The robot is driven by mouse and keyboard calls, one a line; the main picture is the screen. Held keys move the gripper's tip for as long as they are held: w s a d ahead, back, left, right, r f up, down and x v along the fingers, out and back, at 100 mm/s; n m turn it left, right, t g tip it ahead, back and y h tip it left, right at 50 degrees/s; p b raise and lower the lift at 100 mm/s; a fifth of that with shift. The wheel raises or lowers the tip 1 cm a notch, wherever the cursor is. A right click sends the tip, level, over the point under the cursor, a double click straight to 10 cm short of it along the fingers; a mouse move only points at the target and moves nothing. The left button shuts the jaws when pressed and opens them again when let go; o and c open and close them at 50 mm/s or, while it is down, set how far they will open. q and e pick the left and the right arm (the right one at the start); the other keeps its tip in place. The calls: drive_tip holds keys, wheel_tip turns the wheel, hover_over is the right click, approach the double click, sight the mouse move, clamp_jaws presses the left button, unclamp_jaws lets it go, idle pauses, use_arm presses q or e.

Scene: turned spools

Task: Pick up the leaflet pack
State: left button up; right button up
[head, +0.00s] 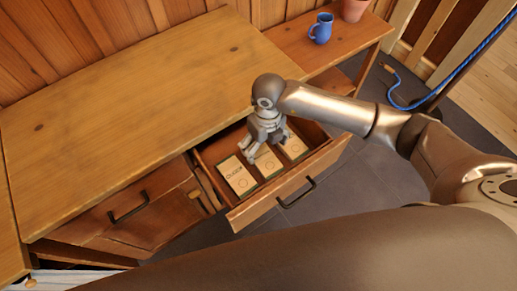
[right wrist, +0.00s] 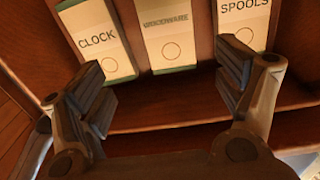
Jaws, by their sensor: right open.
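Three cream card packs with green edges lie side by side in the open drawer (head: 283,206). In the right wrist view they read CLOCK (right wrist: 97,40), WOODWARE (right wrist: 168,38) and SPOOLS (right wrist: 243,14). In the head view they are the left pack (head: 237,178), the middle pack (head: 268,164) and the right pack (head: 294,148). My right gripper (head: 266,150) is above the drawer, partly covering the middle and right packs. In the right wrist view its open, empty fingers (right wrist: 167,95) are spread wide, with the WOODWARE pack beyond the gap. My left gripper is not in view.
The drawer's front has a dark handle (head: 296,193). A wooden worktop (head: 130,100) lies to the left and a closed cabinet (head: 130,215) below it. A blue mug (head: 321,28) and a terracotta pot (head: 353,9) stand on a shelf at the back. A blue rope (head: 430,95) hangs at right.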

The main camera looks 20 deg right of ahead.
sight(268, 162)
drive_tip(key=shift+s+d+f, duration=0.1)
drive_tip(key=shift+d+f, duration=0.3)
drive_tip(key=shift+f, duration=0.2)
drive_tip(key=f, duration=0.3)
drive_tip(key=shift+s+f, duration=0.2)
drive_tip(key=shift+f, duration=0.4)
wheel_tip(268, 162, down, 4)
drive_tip(key=shift+d+p, duration=0.15)
drive_tip(key=shift+p, duration=0.4)
drive_tip(key=shift+f, duration=0.6)
drive_tip(key=shift+c, duration=0.7)
drive_tip(key=c, duration=0.9)
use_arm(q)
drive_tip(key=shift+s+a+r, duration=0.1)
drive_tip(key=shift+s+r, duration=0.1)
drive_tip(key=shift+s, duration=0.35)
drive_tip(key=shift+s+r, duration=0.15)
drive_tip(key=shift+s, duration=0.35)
use_arm(e)
drive_tip(key=shift+c, duration=0.9)
